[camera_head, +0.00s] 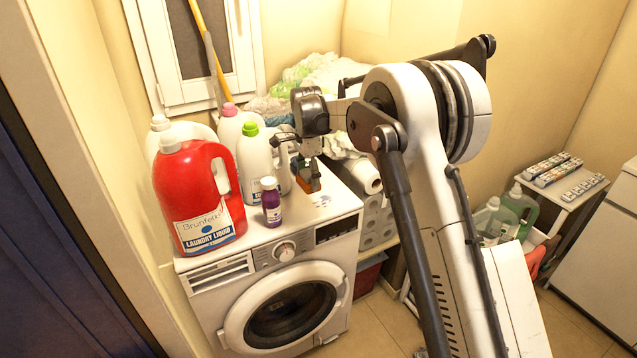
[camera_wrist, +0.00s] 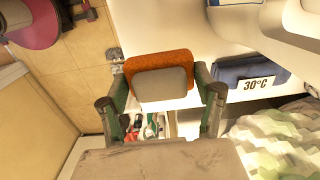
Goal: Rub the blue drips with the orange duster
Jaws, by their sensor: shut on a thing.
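The orange duster (camera_wrist: 160,60) is between the two fingers of my gripper (camera_wrist: 160,84), with a grey pad-like face toward the wrist camera. My gripper is shut on it. In the head view my gripper (camera_head: 310,180) points down over the right part of the washer top, and only a small orange-brown bit of the duster shows beside the fingers. The blue drips (camera_head: 322,201) are a faint bluish patch on the white washer top (camera_head: 300,218), just in front of the gripper. I cannot tell whether the duster touches the top.
A purple bottle (camera_head: 270,201), a red laundry jug (camera_head: 196,195) and white bottles (camera_head: 255,158) crowd the washer's left side. Paper rolls (camera_head: 364,177) stand at its right. Plastic bags (camera_head: 305,75) lie behind. The front right of the top is clear.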

